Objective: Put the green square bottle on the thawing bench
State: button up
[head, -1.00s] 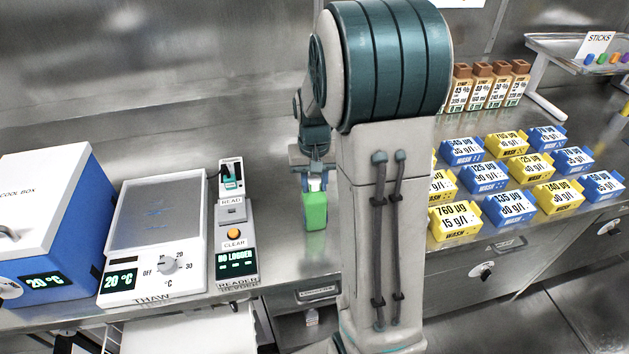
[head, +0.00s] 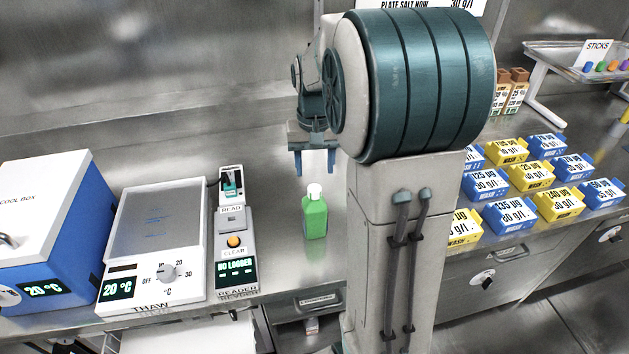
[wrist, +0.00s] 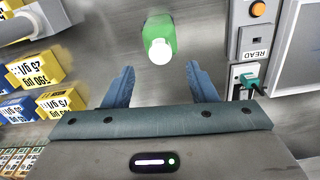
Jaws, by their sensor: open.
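The green square bottle (head: 315,216) with a white cap stands upright on the steel counter, just right of the reader. My gripper (head: 314,170) is open and empty, above and behind the bottle, apart from it. In the wrist view the bottle (wrist: 160,38) shows from above, beyond the two blue fingertips (wrist: 160,75) and between their lines. The thawing bench, labelled THAW (head: 195,220), is a white unit with a grey plate, left of the reader. Its plate is bare, its display reads 20 °C and its knob sits at the front.
The reader (head: 235,245) stands between the thawing bench and the bottle, its display reading NO LOGGER. The blue cool box (head: 75,245) is at the far left. Several blue and yellow wash boxes (head: 530,175) and brown-capped bottles (head: 517,92) are on the right.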

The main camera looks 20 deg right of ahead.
jog(key=s+a+r+n+t, duration=0.1)
jog(key=s+a, duration=0.3)
jog(key=s, duration=0.5)
jog(key=s+a+n+t, duration=0.2)
jog(key=s+a, duration=0.3)
jog(key=s, duration=0.3)
jog(key=shift+s+a+r, duration=0.25)
jog(key=shift+s+r, duration=0.1)
jog(key=shift+s, duration=0.05)
jog(key=shift+c, duration=0.3)
jog(key=shift+c, duration=1.4)
jog(key=shift+a, duration=0.1)
